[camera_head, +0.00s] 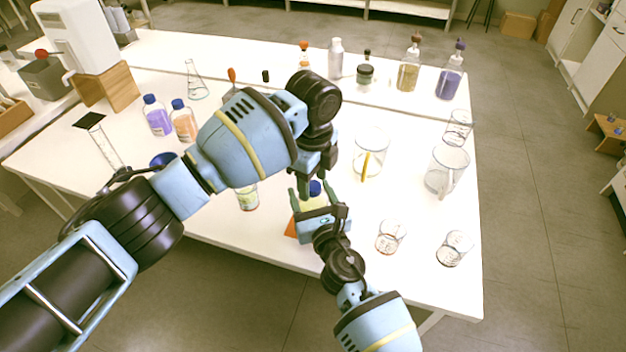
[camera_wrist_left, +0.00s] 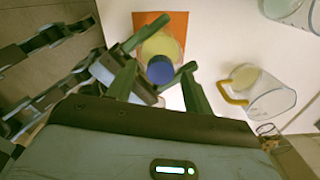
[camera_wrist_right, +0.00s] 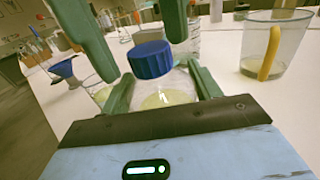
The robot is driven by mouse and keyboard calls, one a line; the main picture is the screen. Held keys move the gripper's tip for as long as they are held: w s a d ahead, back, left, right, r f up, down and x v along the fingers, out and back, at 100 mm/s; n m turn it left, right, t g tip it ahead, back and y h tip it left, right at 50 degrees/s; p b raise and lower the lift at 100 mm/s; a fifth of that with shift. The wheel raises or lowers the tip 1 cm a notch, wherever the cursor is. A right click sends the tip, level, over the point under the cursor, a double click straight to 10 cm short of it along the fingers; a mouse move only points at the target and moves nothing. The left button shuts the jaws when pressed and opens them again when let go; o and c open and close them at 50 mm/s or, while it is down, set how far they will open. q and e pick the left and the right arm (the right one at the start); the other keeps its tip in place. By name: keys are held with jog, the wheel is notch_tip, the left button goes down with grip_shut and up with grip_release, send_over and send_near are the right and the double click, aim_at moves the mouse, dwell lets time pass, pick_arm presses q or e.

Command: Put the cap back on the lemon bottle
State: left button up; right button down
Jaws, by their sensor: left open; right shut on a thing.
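The lemon bottle (camera_head: 311,202), clear with pale yellow liquid, stands upright on an orange mat (camera_head: 291,228) near the table's front edge. It also shows in the right wrist view (camera_wrist_right: 160,98). A blue ribbed cap (camera_wrist_right: 151,60) sits at the bottle's mouth; I cannot tell if it is tightened. The cap also shows in the left wrist view (camera_wrist_left: 160,69). My right gripper (camera_head: 314,207) is shut around the bottle's body from the front. My left gripper (camera_head: 315,176) points down from above, open, its fingers on either side of the cap with visible gaps.
A glass with yellow liquid (camera_head: 247,197) and a blue funnel (camera_head: 163,159) are to the left. Several bottles line the back.

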pick_arm(q)
jog(key=shift+r, duration=1.85)
jog(key=shift+c, duration=0.2)
jog(key=n, duration=0.2)
jog(key=r+n, duration=0.1)
jog(key=n, duration=0.3)
jog(key=r+n, duration=0.1)
jog(key=n, duration=0.5)
jog(key=shift+r+n, duration=0.3)
jog(key=shift+r, duration=0.1)
jog(key=shift+r+n, duration=0.2)
jog(key=shift+n, duration=0.7)
jog(key=shift+r+n, duration=0.15)
jog(key=shift+n, duration=0.75)
jog(key=shift+f, duration=4.05)
